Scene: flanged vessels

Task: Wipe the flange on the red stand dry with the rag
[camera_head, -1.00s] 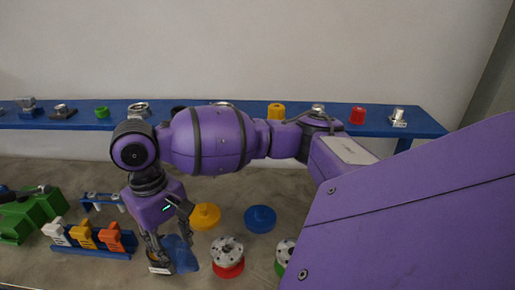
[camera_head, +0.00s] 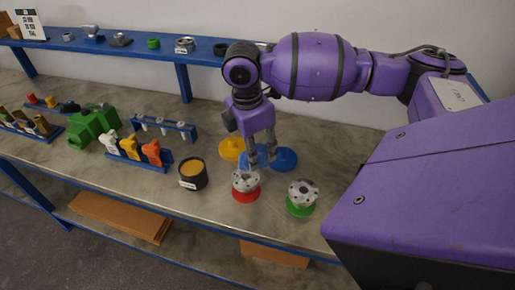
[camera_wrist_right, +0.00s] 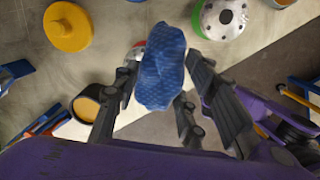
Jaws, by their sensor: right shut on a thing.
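The flange (camera_head: 245,180), a grey metal disc with bolt holes, sits on the red stand (camera_head: 246,196) near the bench's front edge. My right gripper (camera_head: 262,158) is shut on the blue rag (camera_wrist_right: 160,68), just behind and slightly right of that flange in the head view. In the right wrist view the rag hangs between the fingers (camera_wrist_right: 155,98) and hides most of the flange; only a sliver of its red-rimmed edge (camera_wrist_right: 134,53) shows. I cannot tell whether the rag touches the flange. My left gripper is not in view.
A similar flange on a green stand (camera_head: 301,206) stands to the right. A yellow stand (camera_head: 231,149) and a blue stand (camera_head: 284,159) are behind. A black pot with orange contents (camera_head: 193,174) is to the left. A blue shelf (camera_head: 120,46) runs along the back.

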